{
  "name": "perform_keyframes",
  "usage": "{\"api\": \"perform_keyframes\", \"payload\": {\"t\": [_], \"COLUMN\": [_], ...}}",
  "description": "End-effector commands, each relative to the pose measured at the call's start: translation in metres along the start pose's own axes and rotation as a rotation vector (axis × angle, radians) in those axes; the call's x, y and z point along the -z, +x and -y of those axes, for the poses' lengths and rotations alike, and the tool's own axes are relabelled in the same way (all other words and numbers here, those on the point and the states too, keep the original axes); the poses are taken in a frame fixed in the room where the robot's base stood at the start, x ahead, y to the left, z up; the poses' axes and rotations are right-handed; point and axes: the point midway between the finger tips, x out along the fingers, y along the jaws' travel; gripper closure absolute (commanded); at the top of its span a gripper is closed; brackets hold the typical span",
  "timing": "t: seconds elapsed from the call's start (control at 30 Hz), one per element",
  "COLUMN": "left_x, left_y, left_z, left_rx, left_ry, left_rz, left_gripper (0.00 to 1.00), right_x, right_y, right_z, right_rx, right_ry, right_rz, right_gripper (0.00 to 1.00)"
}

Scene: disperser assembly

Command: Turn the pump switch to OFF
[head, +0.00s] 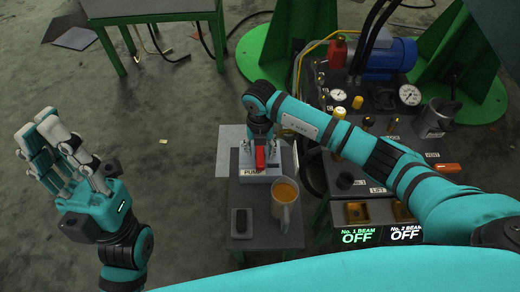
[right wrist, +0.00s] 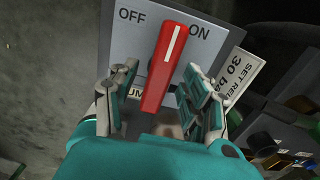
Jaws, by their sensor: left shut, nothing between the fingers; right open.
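The pump switch has a red handle (right wrist: 168,60) with a white line, on a grey plate (right wrist: 225,14) marked OFF and ON. The handle points up between the two labels, slightly nearer ON. In the head view the red handle (head: 260,158) shows above the PUMP label on the small table. My right gripper (right wrist: 165,88) is open, with its fingers on either side of the handle; I cannot tell if they touch it. In the head view the right gripper (head: 262,150) is partly hidden by its own wrist. My left gripper (head: 45,130) is shut and empty, over the floor at the left.
An orange-filled mug (head: 286,205) stands just in front of the switch on the small table, beside a dark box (head: 241,221). Valves, gauges and a blue motor (head: 388,57) crowd the bench to the right.

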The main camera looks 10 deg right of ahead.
Motion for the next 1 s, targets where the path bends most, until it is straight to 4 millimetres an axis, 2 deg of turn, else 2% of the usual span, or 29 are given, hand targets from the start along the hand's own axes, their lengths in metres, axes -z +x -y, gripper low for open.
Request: {"api": "perform_keyframes", "payload": {"t": [0.3, 0.67, 1.0], "left_x": [0.0022, 0.0017, -0.0008], "left_y": [-0.0001, -0.0003, 0.0008], "left_z": [-0.0002, -0.0003, -0.0003], "left_rx": [0.000, 0.000, 0.000], "left_ry": [-0.001, -0.001, -0.001], "left_rz": [-0.012, -0.009, 0.004], "left_gripper": [1.00, 1.00, 1.00], "right_x": [-0.0002, -0.0002, -0.0008], "right_y": [0.0011, 0.0009, 0.0001], "right_z": [-0.0001, 0.0000, 0.0003], "right_rx": [0.000, 0.000, 0.000], "right_ry": [0.000, 0.000, -0.035], "right_rz": [0.000, 0.001, 0.002], "right_gripper": [0.53, 1.00, 1.00]}}
